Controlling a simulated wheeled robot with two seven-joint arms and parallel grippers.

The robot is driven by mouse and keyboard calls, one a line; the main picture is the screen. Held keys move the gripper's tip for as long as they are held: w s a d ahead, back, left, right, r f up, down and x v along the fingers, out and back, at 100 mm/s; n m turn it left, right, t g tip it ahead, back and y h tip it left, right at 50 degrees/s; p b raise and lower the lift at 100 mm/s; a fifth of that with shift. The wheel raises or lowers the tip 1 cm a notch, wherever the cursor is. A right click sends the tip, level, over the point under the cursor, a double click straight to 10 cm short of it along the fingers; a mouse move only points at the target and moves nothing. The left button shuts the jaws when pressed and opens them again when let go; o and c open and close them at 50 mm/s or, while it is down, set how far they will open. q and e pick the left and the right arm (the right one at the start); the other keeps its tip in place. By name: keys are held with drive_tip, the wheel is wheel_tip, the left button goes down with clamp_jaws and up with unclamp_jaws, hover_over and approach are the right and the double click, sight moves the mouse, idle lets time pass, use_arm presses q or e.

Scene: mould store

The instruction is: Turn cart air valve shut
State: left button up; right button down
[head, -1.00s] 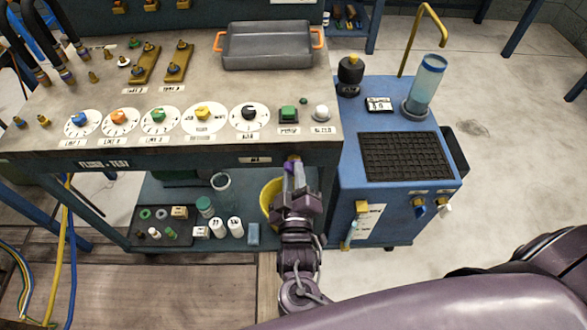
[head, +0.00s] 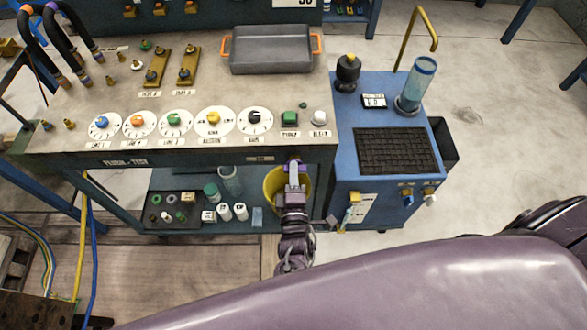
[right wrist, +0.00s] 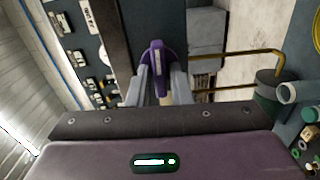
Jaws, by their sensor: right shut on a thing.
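A purple lever handle (head: 294,162), which I take to be the air valve's, sits under the front edge of the flushing bench, near a small label (head: 260,158) that is too small to read surely. My right gripper (head: 296,177) is at this lever with its jaws shut on it. In the right wrist view the purple lever (right wrist: 157,68) stands upright between the two grey fingers (right wrist: 160,88). The valve body behind it is hidden. My left gripper is not in view.
A yellow bucket (head: 270,188) stands right behind my right gripper on the lower shelf, with bottles (head: 224,211) to its left. A blue cabinet (head: 345,178) stands close on the right. The bench front carries several dials (head: 174,123) on top. Hoses (head: 85,200) hang at left.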

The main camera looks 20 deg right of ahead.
drive_tip(key=shift+n, duration=0.4)
drive_tip(key=c, duration=1.5)
unclamp_jaws()
drive_tip(key=shift+o, duration=0.2)
drive_tip(key=shift+s, duration=0.1)
drive_tip(key=v, duration=0.7)
drive_tip(key=shift+s+b, duration=0.3)
drive_tip(key=shift+a, duration=0.15)
